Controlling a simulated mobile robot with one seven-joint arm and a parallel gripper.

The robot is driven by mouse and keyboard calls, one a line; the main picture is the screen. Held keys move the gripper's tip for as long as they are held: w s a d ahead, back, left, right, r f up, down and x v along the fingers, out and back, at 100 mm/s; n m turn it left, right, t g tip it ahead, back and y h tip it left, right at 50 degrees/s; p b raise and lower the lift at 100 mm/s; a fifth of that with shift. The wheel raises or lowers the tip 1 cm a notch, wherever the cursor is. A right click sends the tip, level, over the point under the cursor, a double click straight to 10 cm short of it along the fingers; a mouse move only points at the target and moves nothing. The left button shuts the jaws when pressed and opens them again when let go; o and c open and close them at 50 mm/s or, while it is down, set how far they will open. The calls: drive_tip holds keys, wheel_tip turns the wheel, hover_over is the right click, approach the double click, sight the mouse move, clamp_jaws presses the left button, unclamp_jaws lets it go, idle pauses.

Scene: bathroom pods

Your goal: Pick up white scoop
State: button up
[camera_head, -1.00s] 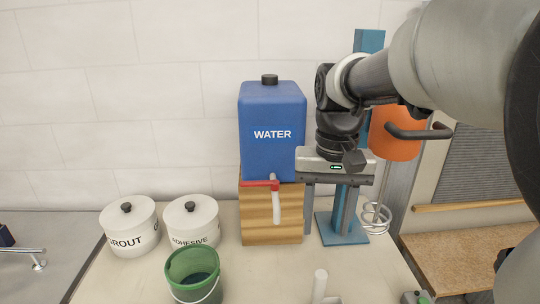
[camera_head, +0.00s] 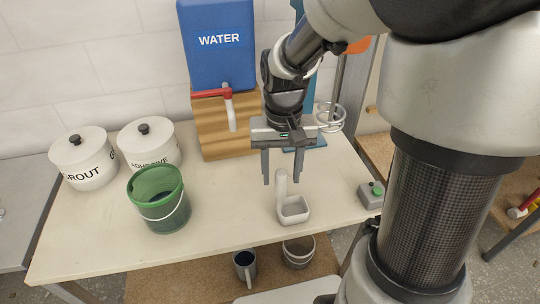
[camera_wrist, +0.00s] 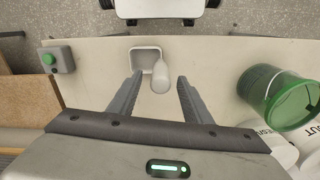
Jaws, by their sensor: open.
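My gripper (camera_head: 283,181) is open and empty, pointing down. In the head view its two fingers appear on either side of the scoop's handle top. In the wrist view the fingers (camera_wrist: 158,76) flank the scoop, and I cannot tell how far above it they are.
A green bucket (camera_head: 160,198) stands left of the scoop, with the grout pot (camera_head: 84,159) and adhesive pot (camera_head: 149,146) behind. The blue water tank (camera_head: 217,42) on its wooden stand is behind my gripper. A grey box with a green button (camera_head: 371,195) sits at the right edge.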

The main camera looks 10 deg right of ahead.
drive_tip(key=shift+f, duration=0.75)
clamp_jaws()
